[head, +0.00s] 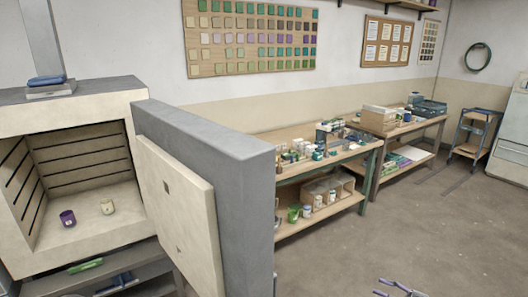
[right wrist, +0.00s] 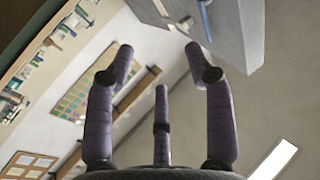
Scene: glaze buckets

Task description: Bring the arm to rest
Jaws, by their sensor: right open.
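My right gripper (head: 402,289) shows at the bottom edge of the head view, right of centre, with only its purple fingertips in the picture. It is over the bare floor and apart from everything. In the right wrist view the same gripper (right wrist: 160,50) has its fingers spread with nothing between them. The wrist camera sees the room tilted, with the wall and the kiln's upper part beyond the fingers. My left gripper is not in view.
An open kiln (head: 66,100) at the left holds a purple cup (head: 67,219) and a pale cup (head: 107,207). Its thick door (head: 240,190) stands swung out. Workbenches (head: 295,132) with jars line the wall. A cart (head: 474,130) stands far right. The floor (head: 440,225) at right is clear.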

